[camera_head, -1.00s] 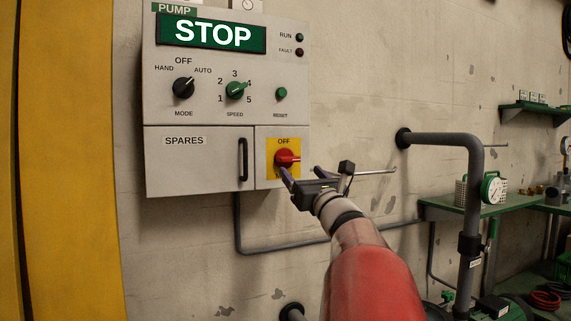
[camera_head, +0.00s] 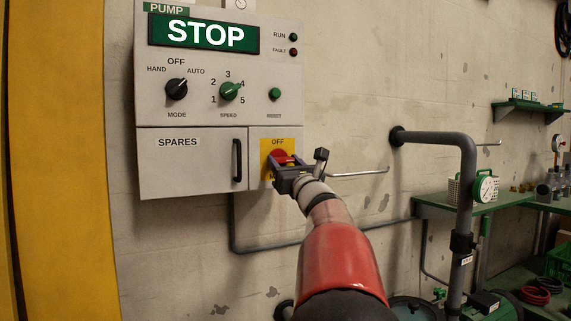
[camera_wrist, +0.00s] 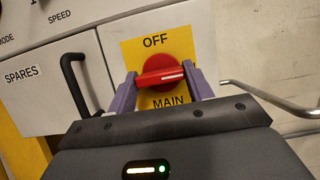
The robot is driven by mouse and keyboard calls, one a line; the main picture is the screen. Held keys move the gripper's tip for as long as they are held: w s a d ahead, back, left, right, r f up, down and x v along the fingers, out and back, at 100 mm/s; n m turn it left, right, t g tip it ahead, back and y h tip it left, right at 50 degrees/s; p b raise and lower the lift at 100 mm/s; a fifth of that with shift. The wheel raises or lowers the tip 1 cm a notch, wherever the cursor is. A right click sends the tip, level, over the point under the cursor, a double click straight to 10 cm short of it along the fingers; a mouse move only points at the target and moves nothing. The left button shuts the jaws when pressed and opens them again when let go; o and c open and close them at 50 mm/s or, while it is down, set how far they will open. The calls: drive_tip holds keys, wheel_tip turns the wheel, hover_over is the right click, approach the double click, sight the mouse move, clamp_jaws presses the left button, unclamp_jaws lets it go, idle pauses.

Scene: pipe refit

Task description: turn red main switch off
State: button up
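The red main switch (camera_wrist: 160,75) sits on a yellow plate (camera_head: 266,145) with "OFF" above it and "MAIN" below. Its handle lies roughly sideways, with a white mark at the right end in the wrist view. In the head view the switch (camera_head: 281,158) is partly hidden by my gripper (camera_head: 279,162). In the wrist view the purple fingers of my gripper (camera_wrist: 163,92) stand apart, one on each side of the switch, near the handle's ends. I cannot tell whether they touch it. The cabinet display (camera_head: 204,34) reads STOP.
Above the switch are the MODE knob (camera_head: 176,89), the SPEED knob (camera_head: 229,91) and the reset button (camera_head: 274,94). The SPARES door handle (camera_head: 237,160) is left of the switch. A metal rod (camera_head: 350,173) sticks out on the right. A grey pipe (camera_head: 465,190) stands farther right.

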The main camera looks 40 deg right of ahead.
drive_tip(key=c, duration=0.3)
drive_tip(key=shift+n, duration=0.3)
drive_tip(key=n+y+b, duration=0.1)
drive_tip(key=n+y, duration=0.1)
drive_tip(key=n, duration=0.1)
drive_tip(key=n+y, duration=0.2)
drive_tip(key=n, duration=0.2)
drive_tip(key=n+y+b, duration=0.1)
drive_tip(key=n, duration=0.3)
drive_tip(key=shift+d+g+y+b, duration=0.2)
drive_tip(key=shift+g+y+b, duration=0.1)
drive_tip(key=shift+y, duration=0.1)
drive_tip(key=n+g+y, duration=0.1)
drive_tip(key=n, duration=0.2)
drive_tip(key=n+g+y+p, duration=0.1)
drive_tip(key=n, duration=0.2)
drive_tip(key=shift+r+n, duration=0.2)
drive_tip(key=shift+n, duration=0.1)
drive_tip(key=shift+n+g+p, duration=0.8)
drive_tip(key=shift+n+p, duration=0.1)
drive_tip(key=shift+n, duration=1.2)
